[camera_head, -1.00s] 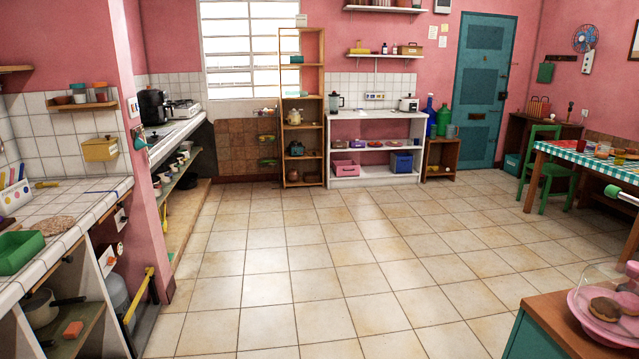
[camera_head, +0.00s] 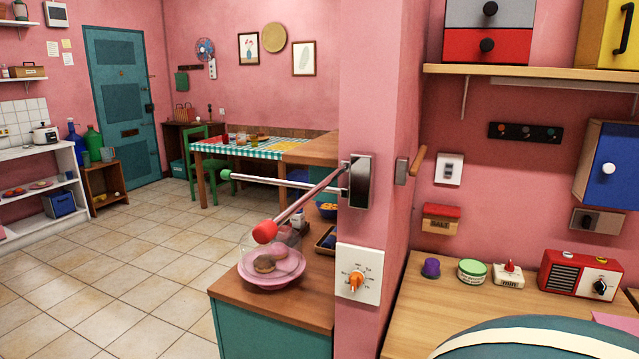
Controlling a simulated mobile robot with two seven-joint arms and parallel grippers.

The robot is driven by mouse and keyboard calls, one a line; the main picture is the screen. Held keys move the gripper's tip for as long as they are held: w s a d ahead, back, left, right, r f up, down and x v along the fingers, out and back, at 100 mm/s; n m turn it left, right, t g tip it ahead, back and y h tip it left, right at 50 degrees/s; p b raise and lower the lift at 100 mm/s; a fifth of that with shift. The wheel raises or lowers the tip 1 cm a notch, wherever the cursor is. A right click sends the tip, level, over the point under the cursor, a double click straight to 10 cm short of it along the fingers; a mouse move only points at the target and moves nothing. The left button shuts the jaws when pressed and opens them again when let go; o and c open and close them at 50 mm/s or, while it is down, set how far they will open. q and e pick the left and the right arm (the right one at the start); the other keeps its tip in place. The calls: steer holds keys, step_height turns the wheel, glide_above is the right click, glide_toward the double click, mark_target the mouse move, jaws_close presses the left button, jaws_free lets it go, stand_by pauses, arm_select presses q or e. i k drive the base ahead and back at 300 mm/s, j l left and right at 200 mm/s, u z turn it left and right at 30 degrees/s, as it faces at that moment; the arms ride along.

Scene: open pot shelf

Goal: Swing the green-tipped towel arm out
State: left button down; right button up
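The green-tipped towel arm (camera_head: 268,180) is a pale rod reaching left from a dark wall bracket (camera_head: 358,181) on the pink pillar. Its green tip (camera_head: 226,175) hangs in front of the table. A second, red-tipped towel arm (camera_head: 302,205) comes from the same bracket and points down-left toward the viewer. Its red tip (camera_head: 265,232) appears above the plate. Neither of my grippers shows in the head view.
A teal cabinet (camera_head: 270,328) with a wooden top stands below the arms, bearing a pink plate (camera_head: 272,279) with donuts. A dial (camera_head: 357,276) is on the pillar. A wooden counter (camera_head: 440,310) is at right. The tiled floor (camera_head: 130,285) at left is clear.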

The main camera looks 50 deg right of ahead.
mark_target(225, 174)
steer(key=z, duration=1.3)
